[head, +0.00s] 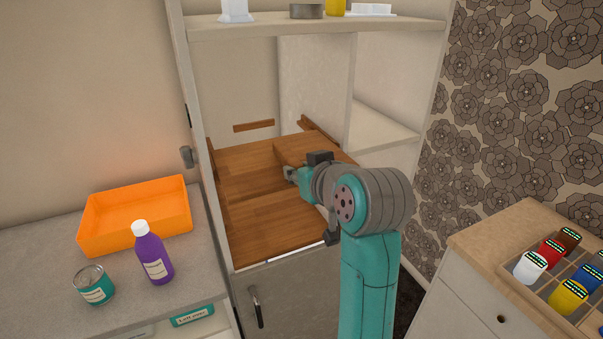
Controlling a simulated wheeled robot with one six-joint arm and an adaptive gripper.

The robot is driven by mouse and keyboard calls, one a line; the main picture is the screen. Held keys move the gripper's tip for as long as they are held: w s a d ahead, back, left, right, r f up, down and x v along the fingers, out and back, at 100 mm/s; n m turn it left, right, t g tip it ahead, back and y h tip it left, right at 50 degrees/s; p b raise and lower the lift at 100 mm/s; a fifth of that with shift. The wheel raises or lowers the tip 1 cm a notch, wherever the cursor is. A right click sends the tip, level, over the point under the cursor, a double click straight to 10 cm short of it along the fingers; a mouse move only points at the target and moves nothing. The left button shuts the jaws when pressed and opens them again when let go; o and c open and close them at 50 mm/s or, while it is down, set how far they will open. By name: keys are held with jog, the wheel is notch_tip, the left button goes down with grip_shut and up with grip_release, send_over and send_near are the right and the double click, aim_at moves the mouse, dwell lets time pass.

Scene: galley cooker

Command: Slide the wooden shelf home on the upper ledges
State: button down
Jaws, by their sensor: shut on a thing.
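The wooden shelf (245,158), a brown wood-grain board, is inside the tall open cabinet. My gripper (290,174) reaches in from the right and is shut on the shelf near its front edge. My arm and wrist hide the right part of the shelf. Thin wooden ledges show on the cabinet walls above the shelf: a back strip (253,126) and a right strip (318,129). I cannot tell whether the shelf touches any ledge. Another wooden surface (275,228) lies lower, at the cabinet's front.
The cabinet's left post (192,110) and fixed top shelf (320,27) frame the opening. At left, a worktop holds an orange tray (137,215), purple bottle (153,255) and tin (94,285). At right, a drawer unit (490,275) carries a compartment tray with several small jars.

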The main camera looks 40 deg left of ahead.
aim_at(285, 148)
jog(key=shift+w+a, duration=0.65)
jog(key=shift+a, duration=0.95)
jog(key=shift+w+a, duration=0.7)
jog(key=shift+a, duration=0.9)
jog(key=shift+w+a, duration=0.65)
jog(key=shift+a, duration=0.95)
dwell(1.0)
jog(key=c, duration=0.9)
grip_release()
jog(key=shift+o, duration=0.3)
jog(key=o, duration=0.6)
jog(key=shift+c, duration=0.2)
jog(key=shift+v, duration=4.9)
